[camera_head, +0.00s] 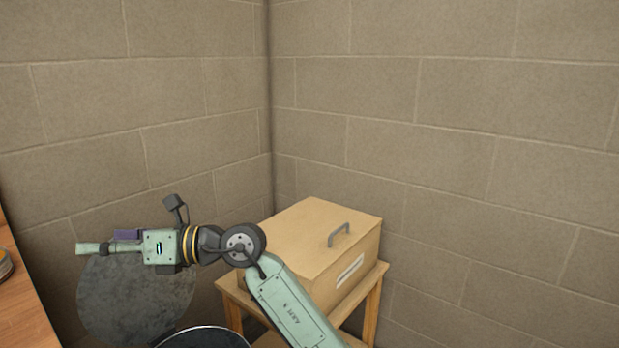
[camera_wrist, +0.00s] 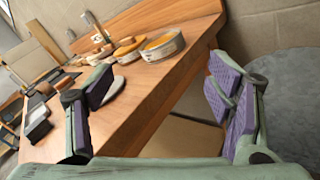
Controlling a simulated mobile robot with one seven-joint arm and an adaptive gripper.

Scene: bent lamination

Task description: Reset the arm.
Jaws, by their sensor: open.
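My arm reaches up from the bottom of the head view and bends to the left. My gripper (camera_head: 88,249) points left there, in front of a dark round surface. In the wrist view my gripper (camera_wrist: 160,100) has its two purple-padded fingers spread wide apart. Nothing is between the fingers; the table edge and floor show behind the gap. The gripper is apart from the table and everything on it.
A wooden box (camera_head: 312,232) with a grey handle stands on a small wooden stand (camera_head: 373,300) behind my arm. A wooden table (camera_wrist: 150,85) holds several items, including a round tin (camera_wrist: 161,46). Block walls (camera_head: 450,120) meet in a corner behind.

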